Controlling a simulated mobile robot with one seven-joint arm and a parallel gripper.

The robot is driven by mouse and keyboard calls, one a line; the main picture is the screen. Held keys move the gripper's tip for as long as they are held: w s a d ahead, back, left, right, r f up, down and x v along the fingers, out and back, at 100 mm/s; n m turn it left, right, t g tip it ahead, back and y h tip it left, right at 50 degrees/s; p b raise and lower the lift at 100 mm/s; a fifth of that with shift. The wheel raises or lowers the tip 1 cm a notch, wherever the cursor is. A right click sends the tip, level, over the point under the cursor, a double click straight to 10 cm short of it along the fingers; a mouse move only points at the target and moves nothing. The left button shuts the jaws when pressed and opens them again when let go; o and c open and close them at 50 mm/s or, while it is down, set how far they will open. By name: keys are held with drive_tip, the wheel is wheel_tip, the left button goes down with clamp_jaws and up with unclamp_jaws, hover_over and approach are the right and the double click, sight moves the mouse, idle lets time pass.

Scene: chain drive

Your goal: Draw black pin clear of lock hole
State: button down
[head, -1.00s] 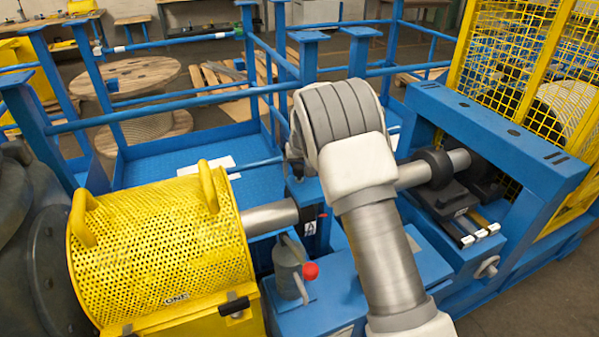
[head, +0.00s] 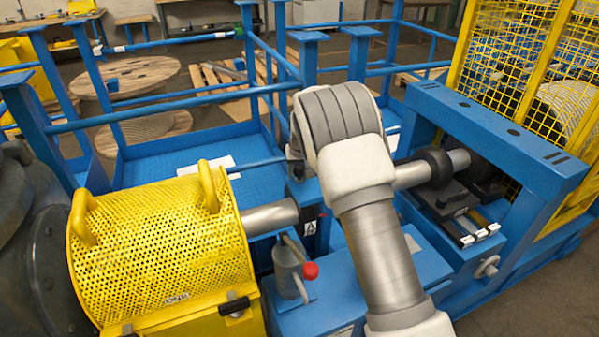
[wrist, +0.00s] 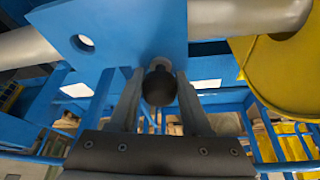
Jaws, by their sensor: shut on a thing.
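In the wrist view the black pin (wrist: 159,88) shows end-on, with a dark round knob and a short pale collar behind it. It sits at the lower edge of a blue plate (wrist: 135,30). I cannot tell how deep its shaft reaches into the plate. My gripper (wrist: 160,80) is shut on the pin, one finger on each side of the knob. An empty round hole (wrist: 84,43) shows in the same plate, up and left of the pin. In the head view my arm hides the pin and most of the gripper.
A perforated yellow guard (head: 160,240) and a grey shaft (head: 268,218) stand left of my arm. A grey can with a red knob (head: 310,270) is close below. A blue frame (head: 490,130) and yellow mesh cage stand right. Blue railings (head: 190,100) run behind.

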wheel_tip(320, 180, up, 13)
drive_tip(key=p, duration=0.7)
idle(1.5)
idle(0.4)
